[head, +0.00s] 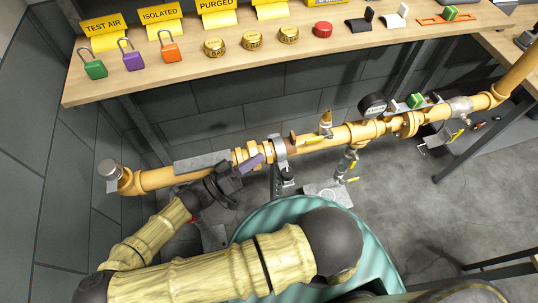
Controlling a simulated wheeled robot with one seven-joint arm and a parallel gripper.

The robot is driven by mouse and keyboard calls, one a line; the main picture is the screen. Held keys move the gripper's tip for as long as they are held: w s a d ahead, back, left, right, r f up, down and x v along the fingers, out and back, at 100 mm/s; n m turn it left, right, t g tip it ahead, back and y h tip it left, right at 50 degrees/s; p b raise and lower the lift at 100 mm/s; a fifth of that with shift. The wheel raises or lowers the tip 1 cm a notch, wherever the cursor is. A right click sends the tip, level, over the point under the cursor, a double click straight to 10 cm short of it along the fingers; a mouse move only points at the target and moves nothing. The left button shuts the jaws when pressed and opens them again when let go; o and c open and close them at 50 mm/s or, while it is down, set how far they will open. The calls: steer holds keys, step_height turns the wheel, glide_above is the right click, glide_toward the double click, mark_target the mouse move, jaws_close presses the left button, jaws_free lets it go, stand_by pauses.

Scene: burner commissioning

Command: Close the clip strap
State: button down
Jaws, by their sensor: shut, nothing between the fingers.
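A yellow gas pipe (157,180) runs from lower left to upper right. A silver-grey clip (280,146) sits around the pipe near the middle, above a dark support post. I take its band to be the strap; I cannot tell whether it is open or closed. My gripper (241,168) is at the near side of the pipe, left of the clip. It is shut and holds nothing. A purple-grey piece (252,161) lies beside the fingertips, between them and the clip; I cannot tell whether they touch. My wrist hides part of the pipe's near side.
A gauge (373,104) and a brass fitting (325,121) stand up from the pipe, right of the clip. Grey floor (400,190) is open at right.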

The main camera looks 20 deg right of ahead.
steer(key=shift+w+b+v, duration=0.2)
steer(key=shift+v, duration=0.75)
steer(key=shift+w+b+v, duration=0.15)
steer(key=shift+w+v, duration=0.05)
steer(key=shift+v, duration=0.7)
steer(key=shift+f, duration=0.2)
steer(key=s+d+n+g+y+p, duration=0.3)
steer(key=d+g+y, duration=0.2)
steer(key=g+y, duration=0.3)
steer(key=w+d+r+n+t+y+p, duration=0.1)
steer(key=w+r+n+t+y+p, duration=0.1)
steer(key=r+t+y, duration=0.2)
steer(key=w+d+r+n+t+y+p, duration=0.1)
steer(key=w+d+r+n+t+y, duration=0.1)
steer(key=r+y, duration=0.6)
step_height(320, 180, up, 6)
steer(key=shift+f+t+y+p, duration=0.15)
steer(key=shift+t+y+p, duration=0.2)
steer(key=shift+t, duration=0.55)
steer(key=shift+d, duration=0.1)
